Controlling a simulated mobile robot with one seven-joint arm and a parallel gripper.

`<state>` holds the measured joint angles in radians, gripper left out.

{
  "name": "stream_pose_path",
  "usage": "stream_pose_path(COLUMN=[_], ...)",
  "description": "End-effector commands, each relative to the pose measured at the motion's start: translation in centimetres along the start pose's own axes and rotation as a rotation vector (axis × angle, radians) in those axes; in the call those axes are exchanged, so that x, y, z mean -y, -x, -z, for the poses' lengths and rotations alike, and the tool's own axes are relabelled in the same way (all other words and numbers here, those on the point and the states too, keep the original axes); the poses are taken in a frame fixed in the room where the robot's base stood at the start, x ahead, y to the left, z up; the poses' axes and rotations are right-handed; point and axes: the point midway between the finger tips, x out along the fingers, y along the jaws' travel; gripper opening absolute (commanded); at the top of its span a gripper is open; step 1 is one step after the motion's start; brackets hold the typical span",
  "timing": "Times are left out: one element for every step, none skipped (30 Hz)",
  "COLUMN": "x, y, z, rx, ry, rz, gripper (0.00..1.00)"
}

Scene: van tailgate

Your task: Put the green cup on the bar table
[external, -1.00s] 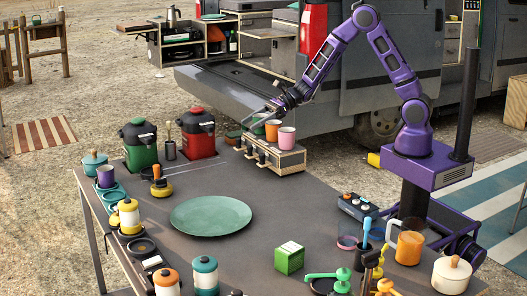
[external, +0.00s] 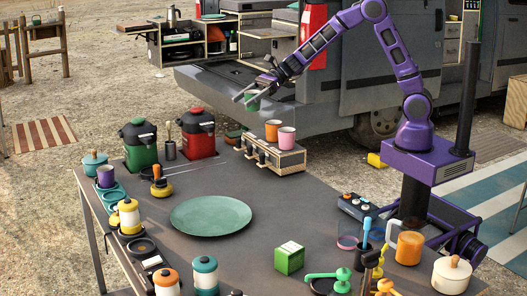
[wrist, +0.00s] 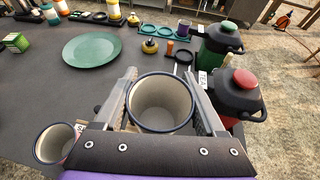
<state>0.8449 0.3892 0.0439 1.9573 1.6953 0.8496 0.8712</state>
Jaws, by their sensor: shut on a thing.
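My gripper (external: 243,96) is shut on the green cup (external: 252,105) and holds it upright in the air, above and behind the case-like box. In the wrist view the cup (wrist: 161,103) sits between the two fingers, with its cream inside and dark rim showing and its lower part hidden. The large dark table (external: 315,218) stands in front; I cannot tell whether it is the bar table.
The box (external: 276,156) carries an orange cup (external: 272,130) and a pink cup (external: 286,139). Red (external: 201,134) and green (external: 139,145) jugs stand to its left. A green plate (external: 211,215) lies mid-table with clear surface around it. The van tailgate (external: 222,88) is behind.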

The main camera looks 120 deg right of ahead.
Motion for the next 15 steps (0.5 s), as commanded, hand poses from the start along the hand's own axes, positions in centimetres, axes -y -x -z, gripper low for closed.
stream_pose_path(x=[-1.6,-2.6,-4.1,-5.2,-6.4,-8.1,-9.4,-10.7,-12.4,-13.6,-14.9,-16.3,-17.3,-18.2,-19.4], y=[-2.4,-3.6,-5.3,-6.5,-7.6,-9.1,-10.1,-11.0,-12.2,-12.9,-13.6,-14.4,-14.9,-15.4,-15.8], z=[-0.4,-0.7,-1.1,-1.2,-1.4,-1.5,-1.5,-1.4,-1.3,-1.1,-0.9,-0.6,-0.3,-0.1,0.2], rx=[0.000,0.000,0.000,0.000,-0.001,-0.001,-0.002,-0.001,-0.002,-0.002,-0.002,-0.002,-0.003,-0.003,-0.003], ry=[0.033,0.054,0.082,0.102,0.124,0.153,0.175,0.196,0.222,0.242,0.261,0.285,0.301,0.316,0.334], rz=[-0.080,-0.130,-0.199,-0.252,-0.305,-0.376,-0.429,-0.481,-0.549,-0.597,-0.644,-0.701,-0.740,-0.776,-0.820], gripper=[0.16,0.15,0.15,0.15,0.15,0.15,0.15,0.15,0.15,0.15,0.15,0.15,0.15,0.15,0.15])
